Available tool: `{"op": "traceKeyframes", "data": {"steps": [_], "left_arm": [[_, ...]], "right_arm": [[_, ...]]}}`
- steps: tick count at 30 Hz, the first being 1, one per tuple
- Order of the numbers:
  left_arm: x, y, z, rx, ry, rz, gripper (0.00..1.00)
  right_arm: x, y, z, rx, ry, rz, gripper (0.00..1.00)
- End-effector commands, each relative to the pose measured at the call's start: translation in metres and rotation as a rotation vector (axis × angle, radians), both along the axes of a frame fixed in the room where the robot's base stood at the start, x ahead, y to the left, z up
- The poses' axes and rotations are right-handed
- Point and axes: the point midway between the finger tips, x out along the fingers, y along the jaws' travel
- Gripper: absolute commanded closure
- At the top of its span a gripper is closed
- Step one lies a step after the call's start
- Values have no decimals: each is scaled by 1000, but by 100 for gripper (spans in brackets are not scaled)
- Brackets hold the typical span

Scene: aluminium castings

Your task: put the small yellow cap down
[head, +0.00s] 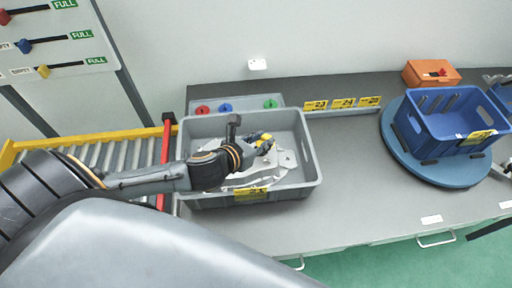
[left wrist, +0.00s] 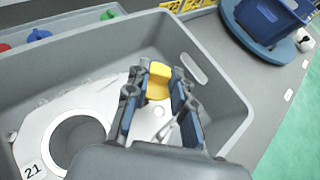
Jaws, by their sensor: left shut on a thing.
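The small yellow cap (left wrist: 158,82) is between the fingers of my left gripper (left wrist: 158,95) in the left wrist view. In the head view the cap (head: 266,137) shows at the fingertips of my left gripper (head: 262,144), inside the grey crate (head: 313,162). My left gripper is shut on the cap, above or at a pale metal casting (left wrist: 92,95) lying in the crate. I cannot tell whether the cap touches the casting. My right gripper is in neither view.
A blue crate (head: 428,140) stands on a round blue turntable (head: 396,151) at the right. An orange box (head: 431,73) is behind it. Red, blue and green knobs (head: 225,107) sit behind the grey crate. The table between crate and turntable is clear.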

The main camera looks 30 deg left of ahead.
Motion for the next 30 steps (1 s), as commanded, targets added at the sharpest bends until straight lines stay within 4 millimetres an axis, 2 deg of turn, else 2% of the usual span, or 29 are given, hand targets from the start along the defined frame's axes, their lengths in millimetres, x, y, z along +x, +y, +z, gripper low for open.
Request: {"op": "traceKeyframes", "data": {"steps": [1, 5, 9, 12, 15, 30], "left_arm": [[0, 5, -8, 1, 2, 2, 88], [2, 11, -13, -1, -1, -1, 88], [3, 21, -29, -1, 2, 3, 88], [2, 19, -44, -5, 2, 4, 88], [3, 19, -51, -3, 0, 1, 88], [3, 18, -59, -1, -1, 0, 88]], "right_arm": [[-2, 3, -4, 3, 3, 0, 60], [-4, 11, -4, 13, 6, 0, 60], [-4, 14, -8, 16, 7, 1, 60], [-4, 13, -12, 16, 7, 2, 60], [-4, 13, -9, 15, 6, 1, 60], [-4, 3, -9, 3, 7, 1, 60]]}}
